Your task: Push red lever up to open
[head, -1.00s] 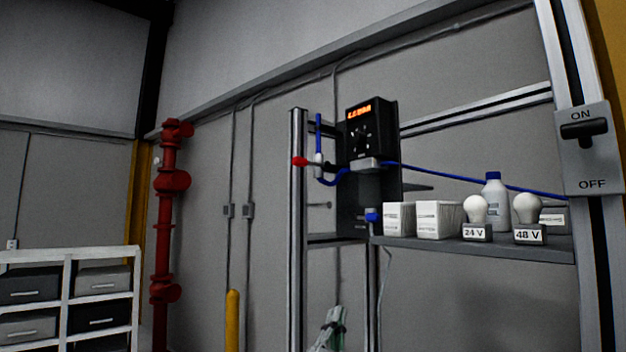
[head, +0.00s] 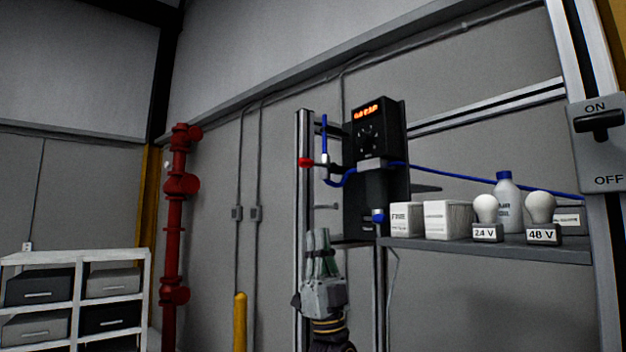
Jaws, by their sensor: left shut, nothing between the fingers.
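The red lever (head: 306,162) is a small red knob on a short dark stem. It points left from a white valve body (head: 324,168) on the blue tube, beside the black servo unit (head: 366,140) with its lit orange display. My left gripper (head: 319,240) is shut and empty, with its fingers pointing up. It is below the lever and a little to its right in the picture, apart from it. My right gripper is not in view.
A shelf (head: 480,249) to the right holds white boxes, a bottle and two bulbs marked 24 V and 48 V. An ON/OFF switch (head: 600,125) sits on the right post. A metal post (head: 303,210) stands behind the lever area.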

